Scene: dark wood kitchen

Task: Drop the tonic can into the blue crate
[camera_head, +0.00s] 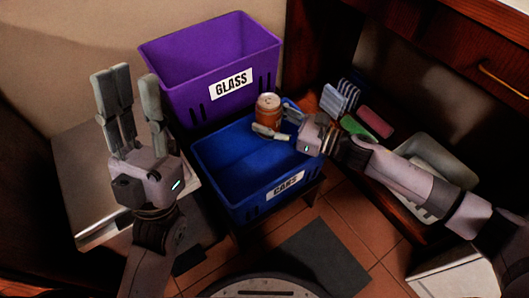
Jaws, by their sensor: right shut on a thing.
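The tonic can (268,109), orange with a pale top, is held upright by my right gripper (277,121). It appears over the far right part of the blue crate (225,194), which has a label reading CANS. My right gripper is shut on the can, with its fingers around the can's lower part. The part of the crate floor that shows looks empty; the far right corner is hidden by the can and gripper. My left gripper (134,98) is raised at the left, fingers up and apart, open and empty.
A purple crate (180,85) labelled GLASS stands directly behind the blue crate. On the right are a green item (362,127), a red item (376,121), a striped rack (340,97) and a grey bin (440,158). A pale box (88,176) stands at the left.

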